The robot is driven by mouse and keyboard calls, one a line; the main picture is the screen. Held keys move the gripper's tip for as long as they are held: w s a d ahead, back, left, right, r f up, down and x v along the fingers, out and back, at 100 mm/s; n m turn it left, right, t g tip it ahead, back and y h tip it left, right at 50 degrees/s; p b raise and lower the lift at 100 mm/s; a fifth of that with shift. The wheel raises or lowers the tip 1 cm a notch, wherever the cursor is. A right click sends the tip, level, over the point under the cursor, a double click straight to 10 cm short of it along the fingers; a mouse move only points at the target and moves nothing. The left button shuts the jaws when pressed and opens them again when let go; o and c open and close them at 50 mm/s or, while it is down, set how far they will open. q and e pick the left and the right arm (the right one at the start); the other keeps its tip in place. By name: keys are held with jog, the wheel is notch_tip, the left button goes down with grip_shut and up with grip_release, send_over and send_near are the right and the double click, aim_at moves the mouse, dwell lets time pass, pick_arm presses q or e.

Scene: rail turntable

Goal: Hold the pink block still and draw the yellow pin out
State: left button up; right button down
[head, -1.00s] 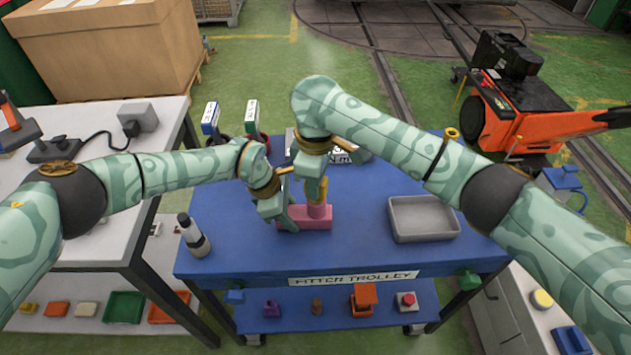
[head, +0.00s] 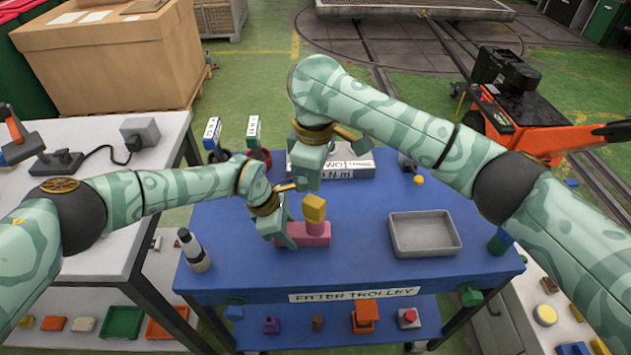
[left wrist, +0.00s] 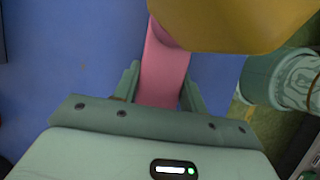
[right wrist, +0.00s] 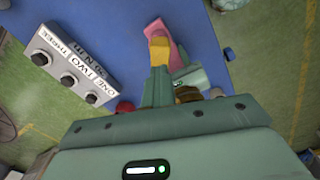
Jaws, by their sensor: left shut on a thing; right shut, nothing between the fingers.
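The pink block (head: 309,238) lies on the blue trolley top (head: 365,215); its raised round part is at its right end. The yellow pin (head: 314,206) stands in that part, its thick head above the block. My left gripper (head: 286,240) is shut on the block's left part; the left wrist view shows its fingers (left wrist: 158,88) on both sides of the block (left wrist: 165,65). My right gripper (head: 303,184) is shut and empty, above and behind the pin. In the right wrist view its fingertips (right wrist: 159,75) point toward the pin head (right wrist: 160,50). The pin's shaft is hidden.
An empty grey tray (head: 424,252) is at the trolley's right. A dark bottle with a pale base (head: 193,250) stands at the left edge. A labelled grey box (head: 345,168) is behind my right gripper. The front middle of the top is clear.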

aim_at(315, 200)
jog(key=shift+d, duration=0.1)
jog(key=c, duration=1.7)
grip_release()
jog(key=shift+o, duration=0.4)
notch_tip(315, 200, up, 12)
jog(key=shift+f, duration=0.15)
jog(key=o, duration=0.5)
jog(key=shift+f, duration=0.35)
jog(key=shift+o, duration=0.4)
notch_tip(315, 200, down, 7)
jog(key=m, duration=0.2)
jog(key=shift+r+m, duration=0.15)
jog(key=shift+m, duration=0.25)
notch_tip(315, 200, down, 11)
jog(key=shift+w+f, duration=0.1)
jog(key=shift+w, duration=0.05)
